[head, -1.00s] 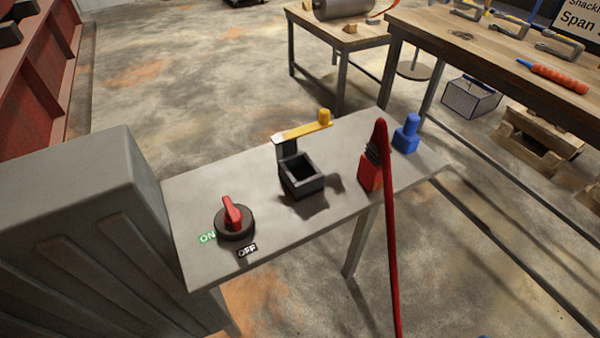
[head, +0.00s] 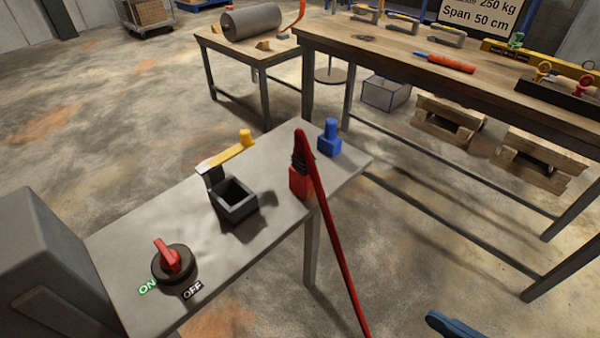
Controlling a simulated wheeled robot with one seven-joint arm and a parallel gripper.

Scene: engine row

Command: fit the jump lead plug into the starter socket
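The jump lead plug (head: 300,183) is a red block with a black ribbed collar, standing on a grey metal shelf (head: 285,228). Its red cable (head: 335,255) arches from the top and hangs down over the shelf's front edge. The starter socket (head: 236,208) appears to be the dark, open-topped square box left of the plug. It looks empty. A lever with a yellow arm (head: 232,154) and knob stands raised at its back. The plug and socket are apart. My gripper is not recognisable in view.
A red-handled rotary switch (head: 172,262) with ON and OFF labels is at the shelf's left. A blue block with a knob (head: 329,140) stands behind the plug. Wooden workbenches (head: 455,72) stand beyond. A dark blue shape (head: 455,325) of unclear identity enters at lower right.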

